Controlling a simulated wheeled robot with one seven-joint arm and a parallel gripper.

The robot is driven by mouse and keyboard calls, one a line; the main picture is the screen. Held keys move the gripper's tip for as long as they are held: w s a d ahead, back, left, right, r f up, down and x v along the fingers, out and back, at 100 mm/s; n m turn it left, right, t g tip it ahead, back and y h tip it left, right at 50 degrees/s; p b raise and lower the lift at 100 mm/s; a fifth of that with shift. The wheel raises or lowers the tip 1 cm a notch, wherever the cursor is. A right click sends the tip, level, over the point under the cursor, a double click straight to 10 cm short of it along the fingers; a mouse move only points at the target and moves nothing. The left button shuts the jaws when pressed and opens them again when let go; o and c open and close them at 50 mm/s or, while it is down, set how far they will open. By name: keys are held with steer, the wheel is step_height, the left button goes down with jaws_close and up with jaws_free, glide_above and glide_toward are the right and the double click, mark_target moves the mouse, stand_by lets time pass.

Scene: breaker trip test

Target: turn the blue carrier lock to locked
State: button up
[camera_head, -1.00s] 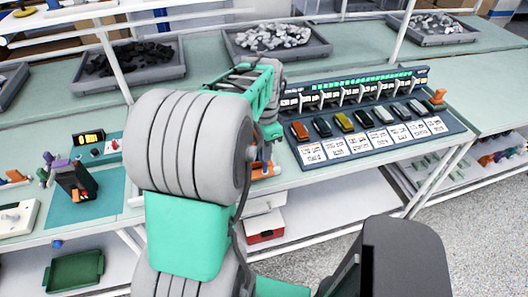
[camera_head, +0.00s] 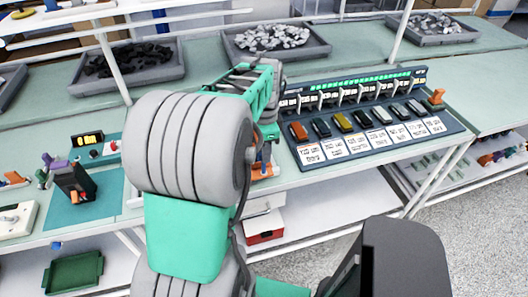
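The fingers of my gripper are hidden behind my arm or too small to make out. A small blue and orange part (camera_head: 262,158) shows just below the arm's end, partly covered; I cannot tell whether it is the blue carrier lock or whether it is touched. The panel has a row of coloured handles, among them an orange one (camera_head: 299,131) and a yellow one (camera_head: 342,122), with white label cards in front.
A black device (camera_head: 74,184) stands on a teal mat at the left. Trays of dark pieces (camera_head: 130,68) and light pieces (camera_head: 275,43) lie behind. An orange knob (camera_head: 436,98) is at the panel's right end. White rack posts rise from the bench.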

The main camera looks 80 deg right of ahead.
steer(key=o, duration=0.3)
steer(key=shift+w+f, duration=0.1)
step_height(320, 180, up, 8)
steer(key=shift+f+b, duration=0.1)
steer(key=shift+b, duration=0.4)
steer(key=w+a+n+t+h, duration=0.1)
steer(key=w+a+n, duration=0.75)
steer(key=w, duration=0.35)
steer(key=w+a+n, duration=0.7)
steer(key=w+a, duration=0.2)
steer(key=w, duration=0.2)
steer(key=w+a+f+n+t, duration=0.1)
steer(key=a+f+n, duration=0.1)
steer(key=a+n, duration=0.5)
steer(key=w+a+f+n+t+y, duration=0.1)
steer(key=a+n, duration=0.7)
steer(key=a, duration=0.9)
steer(key=shift+w+a+f+t, duration=0.3)
steer(key=shift+w+f, duration=0.35)
steer(key=shift+f, duration=0.3)
